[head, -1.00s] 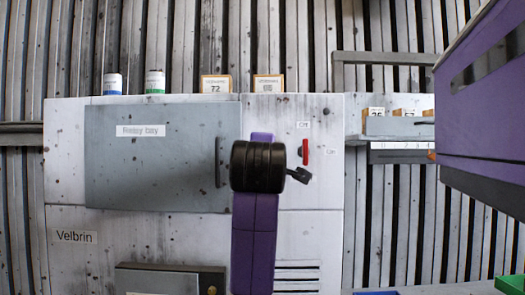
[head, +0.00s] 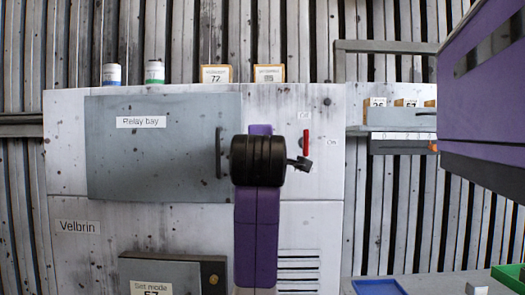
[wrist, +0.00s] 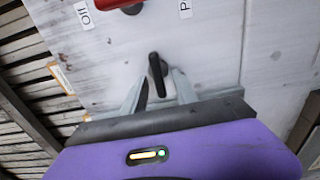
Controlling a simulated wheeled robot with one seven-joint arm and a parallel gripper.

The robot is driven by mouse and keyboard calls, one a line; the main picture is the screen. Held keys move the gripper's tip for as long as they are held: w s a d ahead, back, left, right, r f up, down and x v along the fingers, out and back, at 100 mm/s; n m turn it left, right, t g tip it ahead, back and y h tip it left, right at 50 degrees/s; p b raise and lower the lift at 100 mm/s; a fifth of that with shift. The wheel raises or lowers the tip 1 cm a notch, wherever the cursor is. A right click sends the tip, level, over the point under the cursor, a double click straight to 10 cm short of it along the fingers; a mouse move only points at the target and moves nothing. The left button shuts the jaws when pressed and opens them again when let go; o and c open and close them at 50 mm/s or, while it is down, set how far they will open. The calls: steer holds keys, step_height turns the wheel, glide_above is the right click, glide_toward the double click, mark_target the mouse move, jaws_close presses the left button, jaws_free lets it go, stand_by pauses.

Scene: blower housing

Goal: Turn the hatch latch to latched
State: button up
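A short dark handle (wrist: 158,75), which looks like the hatch latch, stands on the pale panel in the wrist view. My gripper (wrist: 159,73) is open, with one pale finger on each side of the handle. Small gaps seem to show; I cannot tell whether a finger touches it. The handle points nearly up and down in that picture. In the head view my arm's black and purple links cover part of the panel, and I cannot make out the latch or the fingers there.
A red lever (head: 306,140) with small labels sits close by, also at the top of the wrist view (wrist: 118,4). The door's dark bar handle (head: 219,153) is left of my arm. A set mode box (head: 190,268) juts out below. Blue (head: 378,287) and green (head: 510,277) trays lie lower right.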

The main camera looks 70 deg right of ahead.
steer(key=b+v, duration=0.1)
steer(key=v, duration=0.7)
steer(key=shift+b, duration=0.35)
steer(key=shift+d, duration=0.1)
